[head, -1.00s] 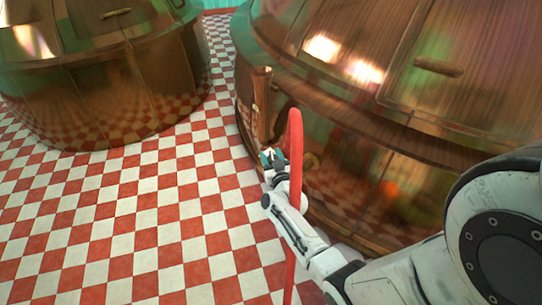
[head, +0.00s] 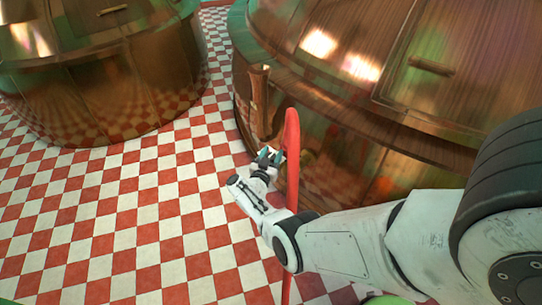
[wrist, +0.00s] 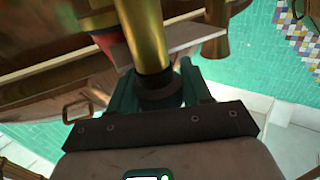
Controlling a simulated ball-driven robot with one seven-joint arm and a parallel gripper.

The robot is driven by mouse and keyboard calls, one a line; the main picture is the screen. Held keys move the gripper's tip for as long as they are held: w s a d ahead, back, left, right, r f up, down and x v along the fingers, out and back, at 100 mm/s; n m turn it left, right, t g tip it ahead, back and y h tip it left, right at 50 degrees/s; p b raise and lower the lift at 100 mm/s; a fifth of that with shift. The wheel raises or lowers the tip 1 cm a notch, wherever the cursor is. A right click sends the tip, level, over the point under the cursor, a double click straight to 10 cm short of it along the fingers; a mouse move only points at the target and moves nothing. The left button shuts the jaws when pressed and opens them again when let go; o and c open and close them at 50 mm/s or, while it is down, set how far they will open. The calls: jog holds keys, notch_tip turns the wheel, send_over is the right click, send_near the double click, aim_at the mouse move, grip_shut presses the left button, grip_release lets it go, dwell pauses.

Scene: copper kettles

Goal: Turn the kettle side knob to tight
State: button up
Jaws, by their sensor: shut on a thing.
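The large copper kettle (head: 340,85) fills the upper right of the head view. A narrow upright brass fitting (head: 259,98) stands on its left side. My gripper (head: 267,157) is low beside the kettle, just below this fitting, its tips partly behind a red pole. In the wrist view, my teal fingers (wrist: 160,88) are shut around the dark collared end of the side knob (wrist: 160,95). A brass cylinder (wrist: 145,35) runs from that collar toward the top of the picture. The knob's marks, if any, do not show.
The upright red pole (head: 292,165) passes close to my wrist. A second copper kettle (head: 90,85) stands at the upper left. The red and white checkered floor (head: 120,220) is clear between the kettles and to the left.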

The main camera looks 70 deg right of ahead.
jog(key=shift+s+m+g+b, duration=0.15)
jog(key=shift+m+g+b, duration=0.75)
jog(key=shift+g, duration=0.7)
jog(key=o, duration=1)
jog(key=shift+c, duration=0.2)
jog(key=w+a+p, duration=0.1)
jog(key=a+p, duration=0.1)
jog(key=a, duration=0.8)
jog(key=shift+w+a, duration=0.2)
jog(key=shift+a, duration=0.15)
